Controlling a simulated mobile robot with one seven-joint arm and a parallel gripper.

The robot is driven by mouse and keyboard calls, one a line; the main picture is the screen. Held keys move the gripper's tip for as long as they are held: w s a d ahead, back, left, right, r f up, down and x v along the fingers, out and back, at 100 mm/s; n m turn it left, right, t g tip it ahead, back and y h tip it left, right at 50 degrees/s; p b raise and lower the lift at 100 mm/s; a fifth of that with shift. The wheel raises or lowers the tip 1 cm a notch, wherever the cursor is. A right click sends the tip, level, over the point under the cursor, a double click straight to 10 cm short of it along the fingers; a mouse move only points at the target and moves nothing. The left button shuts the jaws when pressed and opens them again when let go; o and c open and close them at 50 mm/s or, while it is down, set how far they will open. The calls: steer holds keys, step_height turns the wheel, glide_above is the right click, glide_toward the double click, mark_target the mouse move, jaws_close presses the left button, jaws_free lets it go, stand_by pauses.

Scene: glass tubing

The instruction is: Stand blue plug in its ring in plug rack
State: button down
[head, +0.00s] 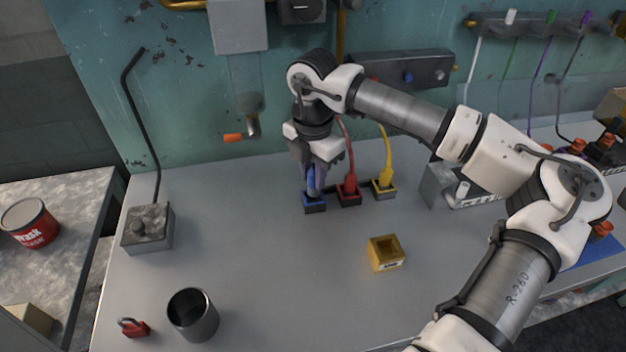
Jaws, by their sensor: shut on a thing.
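The blue plug (312,186) is upright in the head view, at the left end of a short row on the grey bench. Its lower end is at or in a dark-rimmed blue holder (314,205); I cannot tell how deep it sits. My gripper (312,176) points down from above and is shut on the blue plug, hiding its upper part. The red plug (349,187) and the yellow plug (384,180) stand in their own holders just to the right, with cords rising from them.
An empty yellow square holder (386,253) stands in front. A dark metal cup (193,314), a red padlock (133,327) and a grey box with a bent rod (147,229) are at left. My arm spans the right side. The bench's left-middle is clear.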

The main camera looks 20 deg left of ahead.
mark_target(313, 183)
step_height(313, 183, down, 2)
steer(key=shift+f+p, duration=0.2)
steer(key=shift+p, duration=0.1)
steer(key=shift+f, duration=0.2)
steer(key=shift+f+b, duration=0.25)
steer(key=shift+b, duration=0.1)
steer(key=c, duration=1.2)
jaws_free()
steer(key=shift+r, duration=0.1)
steer(key=shift+r+p, duration=0.25)
steer(key=shift+p, duration=0.2)
step_height(313, 183, up, 12)
steer(key=shift+f+b, duration=0.1)
steer(key=shift+b, duration=1.05)
